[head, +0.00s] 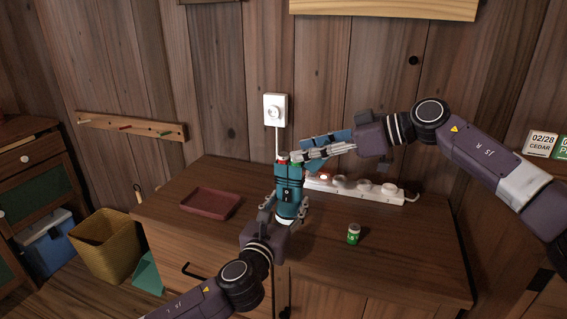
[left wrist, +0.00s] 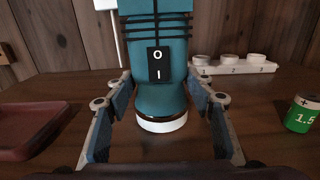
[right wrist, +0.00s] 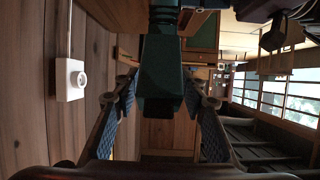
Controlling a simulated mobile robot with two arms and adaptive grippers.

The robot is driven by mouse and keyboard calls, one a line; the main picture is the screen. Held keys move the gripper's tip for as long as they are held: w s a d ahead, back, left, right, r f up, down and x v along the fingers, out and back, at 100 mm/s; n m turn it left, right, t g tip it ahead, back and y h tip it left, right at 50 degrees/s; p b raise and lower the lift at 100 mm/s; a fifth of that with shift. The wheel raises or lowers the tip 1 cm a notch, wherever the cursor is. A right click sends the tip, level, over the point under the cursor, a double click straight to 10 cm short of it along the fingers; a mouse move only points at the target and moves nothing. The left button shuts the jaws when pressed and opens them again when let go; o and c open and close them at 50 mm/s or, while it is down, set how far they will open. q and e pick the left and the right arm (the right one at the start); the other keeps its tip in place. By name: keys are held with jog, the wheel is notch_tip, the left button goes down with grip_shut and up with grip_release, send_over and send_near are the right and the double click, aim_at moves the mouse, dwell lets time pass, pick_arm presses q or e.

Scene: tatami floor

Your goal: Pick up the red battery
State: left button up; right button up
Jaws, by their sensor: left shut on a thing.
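No red battery can be clearly made out. A small red patch (head: 282,156) shows at the top of the teal device; I cannot tell what it is. The teal device (head: 289,190) stands upright, with an O/I switch and a white-ringed base (left wrist: 160,124). My left gripper (head: 287,212) is shut on its lower body. My right gripper (head: 312,150) is beside the device's top; in the right wrist view its fingers (right wrist: 163,85) are spread either side of a teal block. A green battery (head: 354,234) marked 1.5 stands on the cabinet top, also in the left wrist view (left wrist: 301,114).
A white power strip (head: 388,193) with numbered sockets lies behind the device. A dark red tray (head: 208,203) sits to the left. A wall outlet (head: 275,110) with a cord is behind. The cabinet top (head: 415,255) is clear at front right.

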aim_at(287, 154)
jog(key=x, duration=0.4)
jog(key=shift+f, duration=0.1)
grip_shut()
